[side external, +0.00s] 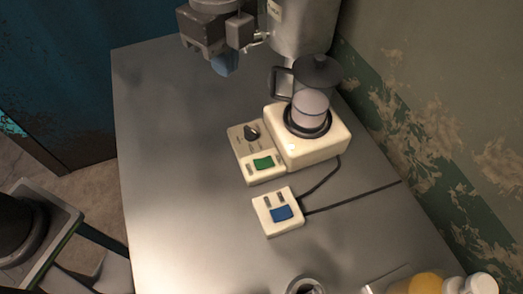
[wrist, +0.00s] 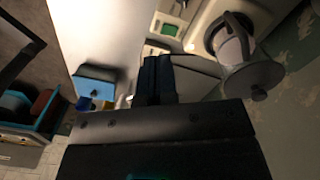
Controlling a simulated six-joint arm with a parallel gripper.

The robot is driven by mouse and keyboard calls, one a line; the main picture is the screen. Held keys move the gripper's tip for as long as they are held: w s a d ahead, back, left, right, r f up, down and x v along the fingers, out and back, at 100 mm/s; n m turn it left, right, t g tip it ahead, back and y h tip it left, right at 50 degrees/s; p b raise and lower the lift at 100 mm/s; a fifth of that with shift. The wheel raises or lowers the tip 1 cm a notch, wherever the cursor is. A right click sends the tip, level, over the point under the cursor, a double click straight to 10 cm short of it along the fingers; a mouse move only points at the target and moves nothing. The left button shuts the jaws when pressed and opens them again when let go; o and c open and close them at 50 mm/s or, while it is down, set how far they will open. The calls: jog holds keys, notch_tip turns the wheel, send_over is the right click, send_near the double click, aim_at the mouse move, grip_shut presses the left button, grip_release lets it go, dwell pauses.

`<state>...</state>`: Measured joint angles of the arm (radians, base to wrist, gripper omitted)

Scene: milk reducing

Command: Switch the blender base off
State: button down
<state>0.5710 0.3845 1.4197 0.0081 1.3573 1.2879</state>
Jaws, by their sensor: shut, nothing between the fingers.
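The cream blender base (side external: 310,150) stands right of centre on the grey table, with a dark-lidded, handled jar (side external: 311,105) of pale liquid upright on it. Its control panel (side external: 240,145), on its left side, carries a black knob (side external: 252,132) and a green switch (side external: 263,163). The switch's setting cannot be read. In the wrist view the green switch (wrist: 170,30) and the jar (wrist: 237,47) show beyond the fingers. My gripper (side external: 226,63) is shut and empty, above the table, up and left of the blender and apart from it. Its dark fingers show in the wrist view (wrist: 157,78).
A cream outlet box (side external: 278,212) with a blue switch (side external: 282,213) lies in front of the base, with dark cords (side external: 350,197) running right. A yellow-and-white bottle (side external: 440,284) is at the front right. The table's left side (side external: 170,180) is clear. A wall borders the right.

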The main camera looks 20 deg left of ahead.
aim_at(260, 164)
jog(key=d+f+m+g+y, duration=0.1)
jog(key=d+f+m, duration=0.4)
jog(key=d, duration=0.3)
jog(key=shift+s+d+f+m, duration=0.3)
jog(key=shift+s+d+f, duration=0.05)
jog(key=shift+f, duration=0.1)
jog(key=f, duration=0.4)
jog(key=s+a+f, duration=0.1)
jog(key=f, duration=0.9)
jog(key=shift+s+a, duration=0.25)
jog(key=shift+a, duration=0.05)
